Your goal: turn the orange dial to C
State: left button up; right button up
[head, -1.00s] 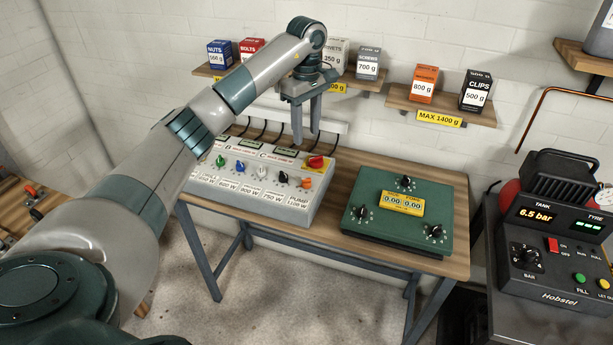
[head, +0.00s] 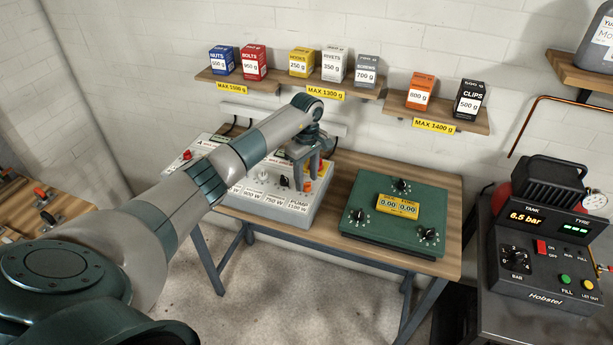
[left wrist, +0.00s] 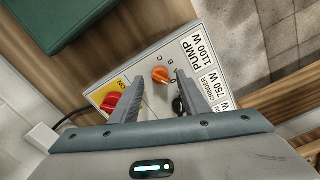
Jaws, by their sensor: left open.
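The orange dial (left wrist: 161,74) sits on the light grey control panel (left wrist: 145,60) beside the PUMP label. Small letters stand around it; which one it points to is too small to tell. In the head view the orange dial (head: 307,186) shows just below my fingers. My left gripper (head: 308,178) is open and empty, pointing down over the panel's right end. In the left wrist view its fingertips (left wrist: 160,80) lie on either side of the dial; whether they touch it I cannot tell. My right gripper is out of view.
A red knob (left wrist: 113,102) on a yellow plate is close to one finger. A black knob (head: 284,183) and white knob (head: 263,175) are left of the dial. A green box (head: 365,235) stands to the right. Shelves with small boxes (head: 334,65) hang behind.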

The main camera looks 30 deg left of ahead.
pick_arm(q)
jog(key=shift+f, duration=0.8)
